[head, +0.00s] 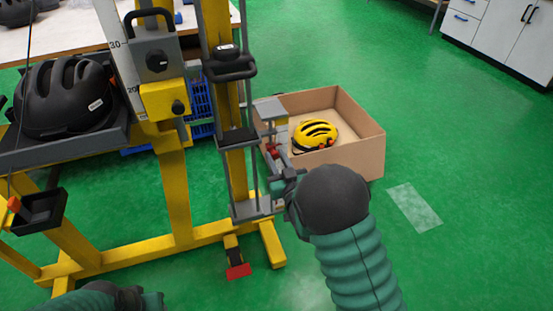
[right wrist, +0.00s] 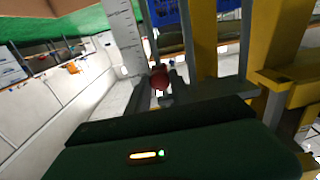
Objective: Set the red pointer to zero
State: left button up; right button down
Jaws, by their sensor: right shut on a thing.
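The red pointer (head: 271,150) is a small red piece low on the right side of the drop tower, by a narrow upright scale. In the right wrist view its round red knob (right wrist: 159,78) sits in front of a white ruled strip (right wrist: 122,38). My right gripper (head: 276,176) reaches to it and is shut on it; the fingers partly hide it. The pointer's exact reading is too small to tell. My left gripper (head: 140,299) is at the bottom left edge, far from the pointer, and its jaws cannot be made out.
The yellow tower frame (head: 175,190) and grey guide rods stand just left of my right gripper. A cardboard box (head: 360,150) with a yellow helmet (head: 315,135) is behind it. A black helmet (head: 65,97) sits on a grey shelf at left. Green floor is free at right.

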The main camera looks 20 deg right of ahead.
aim_at(276, 147)
notch_tip(276, 147, up, 5)
jog(key=p, duration=0.2)
jog(key=shift+f+p, duration=0.15)
jog(key=shift+p, duration=0.2)
jog(key=c, duration=1.3)
grip_release()
jog(key=shift+o, duration=0.7)
